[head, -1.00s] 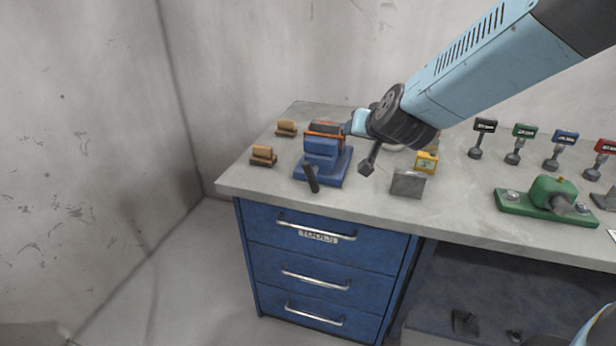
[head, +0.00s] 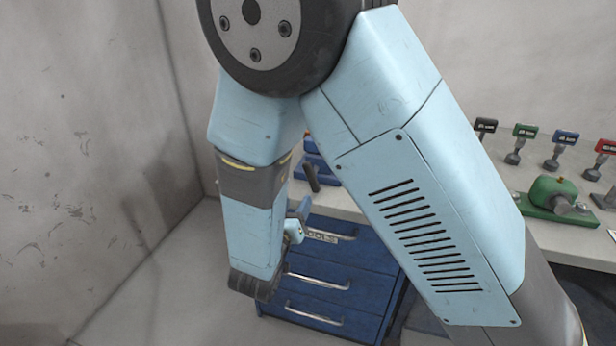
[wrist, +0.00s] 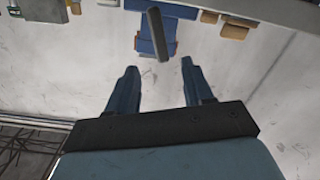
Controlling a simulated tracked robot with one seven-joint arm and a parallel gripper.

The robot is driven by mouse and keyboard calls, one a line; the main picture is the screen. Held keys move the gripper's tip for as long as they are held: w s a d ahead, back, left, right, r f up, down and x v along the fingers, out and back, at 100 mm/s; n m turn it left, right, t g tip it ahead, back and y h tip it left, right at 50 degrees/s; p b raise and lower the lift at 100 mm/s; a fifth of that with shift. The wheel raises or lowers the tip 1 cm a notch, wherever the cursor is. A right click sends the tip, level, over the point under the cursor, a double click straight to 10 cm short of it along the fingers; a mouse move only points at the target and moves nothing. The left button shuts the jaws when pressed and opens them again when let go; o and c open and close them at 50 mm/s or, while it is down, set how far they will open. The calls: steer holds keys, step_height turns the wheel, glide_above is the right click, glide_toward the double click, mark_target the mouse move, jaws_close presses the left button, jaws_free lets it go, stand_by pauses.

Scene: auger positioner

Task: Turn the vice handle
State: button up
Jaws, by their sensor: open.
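The blue vice (head: 326,172) stands on the bench, mostly hidden behind my arm in the head view. Its dark bar handle (head: 311,177) hangs tilted at the vice's front. In the wrist view the handle (wrist: 158,36) shows in front of the blue vice body (wrist: 171,26). My gripper (wrist: 158,66) is open and empty. In the picture its two fingers lie either side of the handle's end, which appears beyond the fingertips; the exact gap is unclear. In the head view the gripper (head: 302,210) is partly hidden, in front of the drawers and lower than the handle.
A blue drawer cabinet (head: 325,262) with metal pulls is under the bench. Wooden blocks (wrist: 236,28) sit beside the vice. A green device (head: 556,194) and several small signs on posts stand at the right. A wall closes off the left.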

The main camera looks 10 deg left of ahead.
mark_target(310, 179)
steer(key=w, duration=0.8)
steer(key=w+d, duration=0.1)
steer(key=w, duration=0.4)
steer(key=shift+f, duration=0.1)
steer(key=shift+c, duration=0.5)
